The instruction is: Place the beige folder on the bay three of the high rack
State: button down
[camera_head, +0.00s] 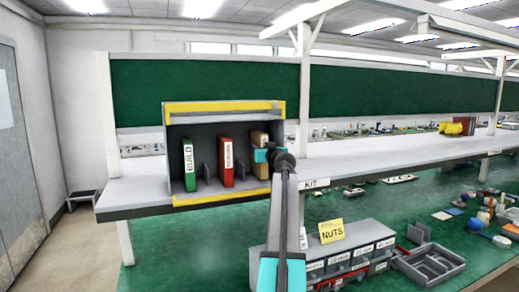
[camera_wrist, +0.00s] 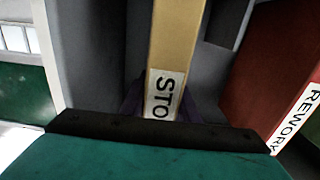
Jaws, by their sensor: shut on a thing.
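The high rack (camera_head: 224,110) is a grey case with yellow edges on the shelf. The beige folder (camera_head: 260,140) stands roughly upright in the rightmost bay, the third from the left, beside the rack's right wall. My gripper (camera_head: 262,156) reaches it from the front and is shut on its spine. In the wrist view the beige folder (camera_wrist: 176,45) runs between the fingers, with a label reading "STO"; the rest of the label and most of the fingers are hidden.
A green folder (camera_head: 190,155) marked BUILD and a red folder (camera_head: 226,160) marked REWORK stand in the bays to the left, with low grey dividers between. A NUTS drawer unit (camera_head: 335,255) and a grey tray (camera_head: 428,262) are on the green bench below.

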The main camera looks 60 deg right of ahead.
jog(key=shift+f, duration=0.55)
jog(key=c, duration=1.4)
grip_release()
jog(key=shift+o, duration=0.2)
jog(key=shift+r, duration=0.2)
jog(key=b+v, duration=0.3)
jog(key=v, duration=0.9)
jog(key=shift+b, duration=0.3)
